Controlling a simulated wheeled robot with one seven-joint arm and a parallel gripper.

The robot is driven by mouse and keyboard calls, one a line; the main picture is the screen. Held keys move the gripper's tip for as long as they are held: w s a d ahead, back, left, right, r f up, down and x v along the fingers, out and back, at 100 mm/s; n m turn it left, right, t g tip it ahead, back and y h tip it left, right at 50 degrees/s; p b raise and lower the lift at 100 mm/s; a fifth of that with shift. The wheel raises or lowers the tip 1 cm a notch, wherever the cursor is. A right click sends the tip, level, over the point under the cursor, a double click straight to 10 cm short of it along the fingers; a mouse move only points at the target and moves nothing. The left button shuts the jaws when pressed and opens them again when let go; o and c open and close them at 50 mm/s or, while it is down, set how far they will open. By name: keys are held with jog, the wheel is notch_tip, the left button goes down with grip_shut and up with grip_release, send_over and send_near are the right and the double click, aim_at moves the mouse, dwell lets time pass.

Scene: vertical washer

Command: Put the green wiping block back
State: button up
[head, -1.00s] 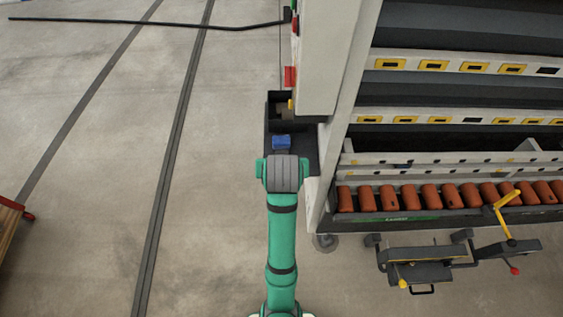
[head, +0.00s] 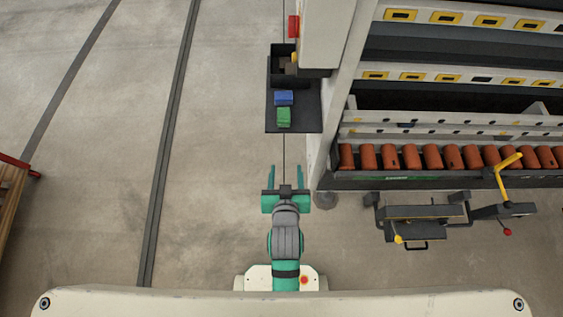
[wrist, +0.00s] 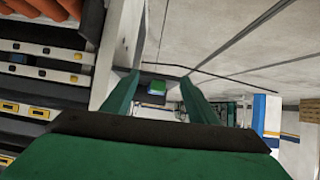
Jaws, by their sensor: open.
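The green wiping block (head: 284,117) lies on a dark shelf (head: 309,116) beside the machine, just in front of a blue block (head: 284,97). In the wrist view the green block (wrist: 157,87) shows small and far off, between my fingers. My gripper (head: 287,172) is open and empty, its fingers pointing toward the shelf. It is apart from the green block, with a clear gap between them.
A dark open box (head: 283,64) stands behind the blue block on the shelf. The white machine frame (head: 325,165) rises close on the right, with a row of orange rollers (head: 430,157). A dark bracket with a yellow lever (head: 506,163) juts out at right.

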jog(key=s+r+t, duration=0.2)
jog(key=s+r, duration=0.2)
jog(key=s, duration=0.4)
jog(key=s+a+r+t, duration=0.1)
jog(key=s+r, duration=0.3)
jog(key=s, duration=0.5)
jog(key=shift+a+r+t, duration=0.15)
jog(key=shift+t, duration=0.35)
